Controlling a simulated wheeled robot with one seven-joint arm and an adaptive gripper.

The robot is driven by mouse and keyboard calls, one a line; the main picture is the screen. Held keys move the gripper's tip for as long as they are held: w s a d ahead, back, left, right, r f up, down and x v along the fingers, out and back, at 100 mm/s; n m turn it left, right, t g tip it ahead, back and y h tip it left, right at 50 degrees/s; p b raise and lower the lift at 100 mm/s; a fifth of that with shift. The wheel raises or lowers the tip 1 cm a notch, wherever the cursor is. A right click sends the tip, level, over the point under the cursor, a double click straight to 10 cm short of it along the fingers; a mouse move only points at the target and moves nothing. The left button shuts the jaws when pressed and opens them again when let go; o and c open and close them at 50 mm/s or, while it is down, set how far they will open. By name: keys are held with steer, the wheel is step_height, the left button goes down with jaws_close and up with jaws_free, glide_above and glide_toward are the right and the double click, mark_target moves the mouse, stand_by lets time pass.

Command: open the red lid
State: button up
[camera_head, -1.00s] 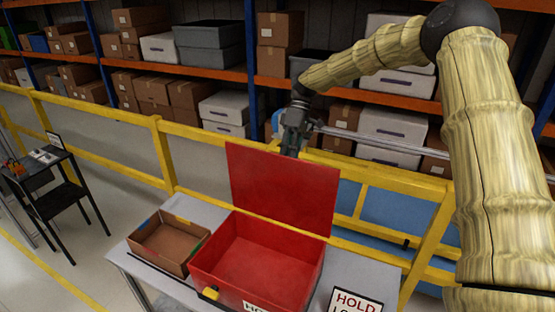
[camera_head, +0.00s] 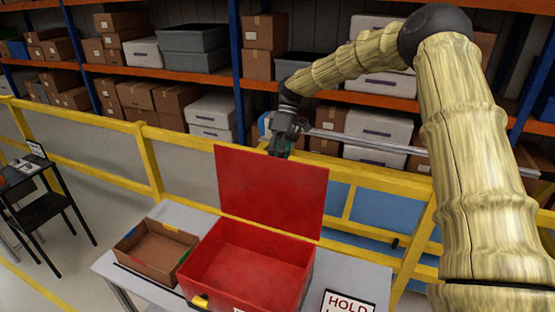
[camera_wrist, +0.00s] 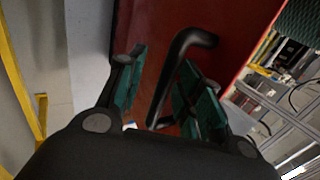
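The red lid (camera_head: 270,193) stands raised, about upright, along the back edge of the red box (camera_head: 250,258), whose inside is open to view. My gripper (camera_head: 281,147) is at the lid's top edge, on its far side, with the fingertips partly hidden by the lid. In the wrist view, the lid's red face (camera_wrist: 240,35) fills the upper middle. A black bent handle (camera_wrist: 190,42) shows in front of it. My gripper (camera_wrist: 162,62) has its green-padded fingers apart, with the handle between or just beside them; contact cannot be told.
A small brown open bin (camera_head: 157,250) stands left of the red box on the grey table (camera_head: 350,270). A HOLD sign (camera_head: 348,303) is at the front right. A yellow railing (camera_head: 150,160) runs behind, with loaded shelves beyond.

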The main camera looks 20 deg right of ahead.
steer(key=shift+a+r, duration=0.1)
steer(key=shift+r, duration=0.2)
steer(key=v, duration=1.1)
steer(key=shift+w+d, duration=0.2)
steer(key=shift+d, duration=0.15)
steer(key=shift+r, duration=0.1)
